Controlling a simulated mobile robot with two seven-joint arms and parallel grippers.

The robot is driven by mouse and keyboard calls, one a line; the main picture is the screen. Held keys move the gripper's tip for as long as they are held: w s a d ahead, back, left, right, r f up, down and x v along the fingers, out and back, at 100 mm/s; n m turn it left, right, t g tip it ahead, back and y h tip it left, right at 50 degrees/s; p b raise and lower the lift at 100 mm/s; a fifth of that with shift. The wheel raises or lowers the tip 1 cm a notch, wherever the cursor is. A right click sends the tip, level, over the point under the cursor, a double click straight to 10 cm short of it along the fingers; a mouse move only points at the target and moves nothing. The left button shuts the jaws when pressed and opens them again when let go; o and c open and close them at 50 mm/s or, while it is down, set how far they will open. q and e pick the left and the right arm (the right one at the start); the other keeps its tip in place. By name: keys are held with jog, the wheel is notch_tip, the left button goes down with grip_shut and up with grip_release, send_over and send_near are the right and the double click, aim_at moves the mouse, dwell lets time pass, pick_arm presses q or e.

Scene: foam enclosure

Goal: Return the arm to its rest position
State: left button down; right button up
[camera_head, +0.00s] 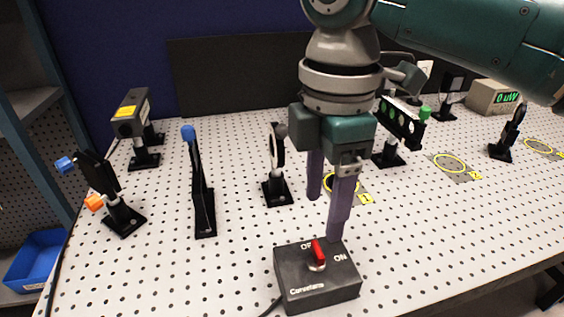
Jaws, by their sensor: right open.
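My right gripper (326,215) comes down from the top right, green and grey with two purple fingers. Its fingers are apart and nothing shows between them. The fingertips are just above and behind a dark control box (317,277), which has a red switch lever and "ON" lettering. Whether a fingertip touches the box, I cannot tell. My right arm (470,40) stretches across the upper right. My left gripper is not in view.
A white perforated table (240,265) carries several black optics mounts, a lens mount (276,170), a box-like device (130,112) with a yellow label, and a meter (492,97) reading "0 uW". Yellow rings mark spots at right. A blue bin (38,262) sits on the left shelf.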

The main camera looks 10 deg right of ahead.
jog(key=shift+r, duration=0.85)
jog(key=s+a+f+m+t+y, duration=0.1)
jog(key=s+a+f+m, duration=0.15)
jog(key=s, duration=0.25)
jog(key=s+a+f+m+y, duration=0.2)
jog(key=s+f+m, duration=0.1)
jog(key=s+f, duration=0.1)
jog(key=s+d+r+m+t+h, duration=0.1)
jog(key=s+d+m+t+h, duration=0.2)
jog(key=s+d+m, duration=0.8)
notch_tip(320, 180, up, 38)
jog(key=p, duration=3.8)
jog(key=shift+s+d+r, duration=0.15)
jog(key=shift+s+d, duration=0.05)
jog(key=shift+d, duration=0.05)
